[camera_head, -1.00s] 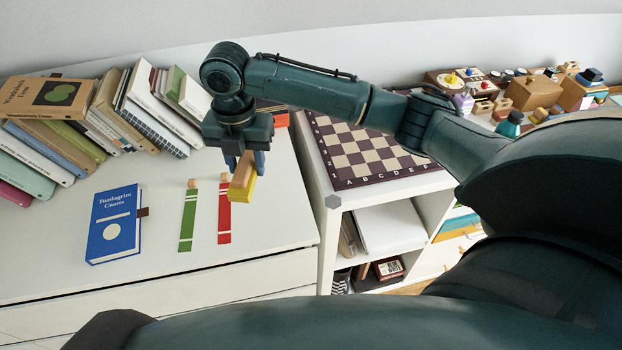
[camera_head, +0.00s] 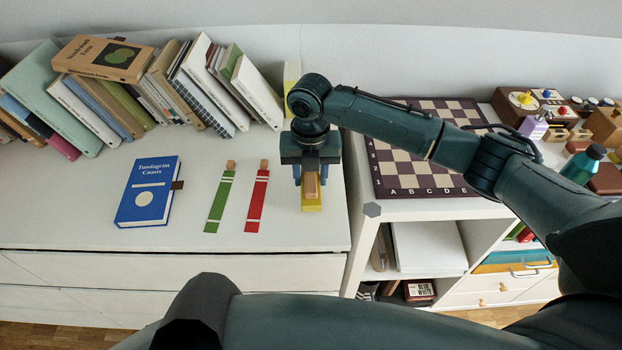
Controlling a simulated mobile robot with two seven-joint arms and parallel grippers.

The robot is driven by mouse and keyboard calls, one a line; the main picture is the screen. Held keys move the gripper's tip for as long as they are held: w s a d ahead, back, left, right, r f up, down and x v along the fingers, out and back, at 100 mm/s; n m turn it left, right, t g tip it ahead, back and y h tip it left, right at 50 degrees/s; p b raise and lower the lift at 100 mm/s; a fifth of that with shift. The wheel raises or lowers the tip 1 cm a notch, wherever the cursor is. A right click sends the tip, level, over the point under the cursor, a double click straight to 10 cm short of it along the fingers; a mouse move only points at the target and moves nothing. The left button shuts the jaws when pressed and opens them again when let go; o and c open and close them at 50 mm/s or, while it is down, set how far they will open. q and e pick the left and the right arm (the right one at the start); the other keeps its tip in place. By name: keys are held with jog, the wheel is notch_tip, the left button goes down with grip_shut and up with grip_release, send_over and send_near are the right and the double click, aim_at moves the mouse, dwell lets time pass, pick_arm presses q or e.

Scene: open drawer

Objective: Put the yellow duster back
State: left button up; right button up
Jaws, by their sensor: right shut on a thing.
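My right gripper (camera_head: 311,178) points down from above and is shut on the duster's wooden part. Whether the duster's base touches the surface is hard to tell. My left gripper does not show.
A red strip (camera_head: 257,200) and a green strip (camera_head: 220,200) lie to the left, then a blue book (camera_head: 149,191). Leaning books (camera_head: 205,85) line the back. A chessboard (camera_head: 400,170) lies on the white shelf at right. Bare dresser top lies in front.

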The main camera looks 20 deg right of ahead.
jog(key=shift+f, duration=0.85)
jog(key=shift+f, duration=0.1)
jog(key=o, duration=0.9)
jog(key=shift+o, duration=0.2)
notch_tip(320, 180, up, 12)
jog(key=shift+r, duration=0.15)
